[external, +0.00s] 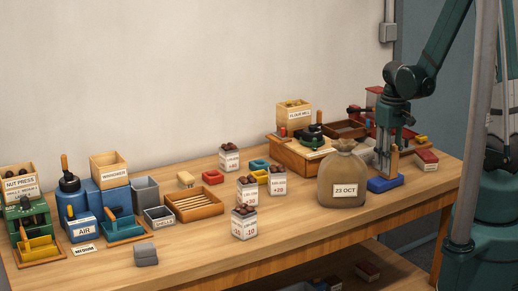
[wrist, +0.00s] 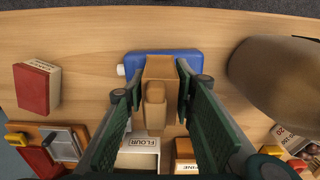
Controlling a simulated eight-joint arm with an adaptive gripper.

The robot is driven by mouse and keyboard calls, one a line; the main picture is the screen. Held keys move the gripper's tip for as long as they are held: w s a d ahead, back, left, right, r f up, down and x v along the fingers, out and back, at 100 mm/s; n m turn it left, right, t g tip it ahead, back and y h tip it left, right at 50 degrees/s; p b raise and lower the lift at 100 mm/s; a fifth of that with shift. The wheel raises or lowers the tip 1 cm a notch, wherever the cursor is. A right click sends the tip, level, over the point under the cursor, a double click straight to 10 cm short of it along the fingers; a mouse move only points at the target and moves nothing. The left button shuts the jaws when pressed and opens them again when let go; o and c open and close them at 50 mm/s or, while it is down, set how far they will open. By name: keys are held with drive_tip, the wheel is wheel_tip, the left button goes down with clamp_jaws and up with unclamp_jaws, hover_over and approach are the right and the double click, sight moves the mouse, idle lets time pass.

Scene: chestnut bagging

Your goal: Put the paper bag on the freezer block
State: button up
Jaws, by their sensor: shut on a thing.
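My gripper (external: 388,155) is shut on the brown paper bag (external: 394,159), which stands narrow and upright between the fingers. In the wrist view the paper bag (wrist: 158,70) fills the gap between the two green fingers of my gripper (wrist: 157,90). The blue freezer block (external: 385,184) lies flat on the table directly under the bag. It also shows in the wrist view (wrist: 138,60), partly hidden behind the bag. The bag's bottom is at or just above the block's top; I cannot tell whether they touch.
A large tied sack (external: 342,183) marked 23 OCT stands close to the left of the block. A red box (external: 426,160) lies to the right. A wooden workstation (external: 292,153) with a flour box (external: 293,116) is behind. Chestnut-filled cartons (external: 244,223) stand further left.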

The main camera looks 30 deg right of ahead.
drive_tip(key=shift+f, duration=0.2)
drive_tip(key=o, duration=0.9)
drive_tip(key=shift+o, duration=0.2)
drive_tip(key=shift+r, duration=0.25)
drive_tip(key=shift+r+p, duration=0.8)
drive_tip(key=shift+r, duration=5.15)
drive_tip(key=shift+r, duration=0.1)
drive_tip(key=s+a+r+t, duration=0.1)
drive_tip(key=s+r+t, duration=0.2)
drive_tip(key=r, duration=0.4)
drive_tip(key=s+a+r+t, duration=0.1)
drive_tip(key=s+r+t, duration=0.2)
drive_tip(key=r, duration=0.5)
drive_tip(key=shift+t, duration=0.6)
